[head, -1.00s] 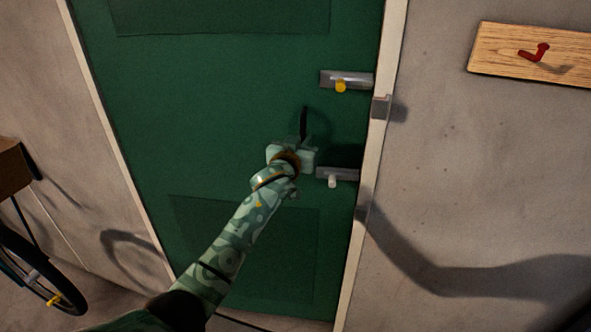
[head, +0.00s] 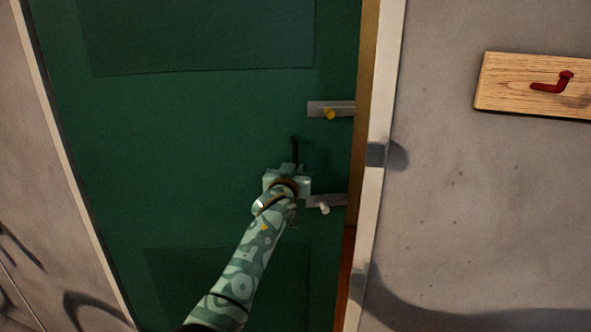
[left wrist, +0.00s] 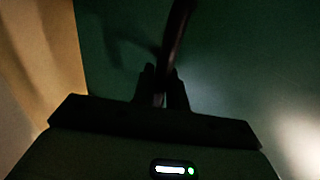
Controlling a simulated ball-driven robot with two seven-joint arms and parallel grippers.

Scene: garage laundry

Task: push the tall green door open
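The tall green door (head: 200,130) fills the middle of the head view. It stands ajar: a brown strip of inner jamb (head: 367,100) shows between its right edge and the pale frame. My left gripper (head: 292,168) is at the door's right half, beside the lower bolt. A dark upright handle (head: 295,150) rises just above it. In the left wrist view the handle (left wrist: 175,40) runs down between the close-set fingers (left wrist: 163,90), which look shut on it. The green door also shows there (left wrist: 230,70). My right gripper is in neither view.
An upper bolt with a yellow knob (head: 328,113) and a lower bolt with a white knob (head: 323,208) are on the door near its right edge. The pale frame (head: 385,130) borders a grey wall, where a wooden board (head: 520,85) holds a red hook.

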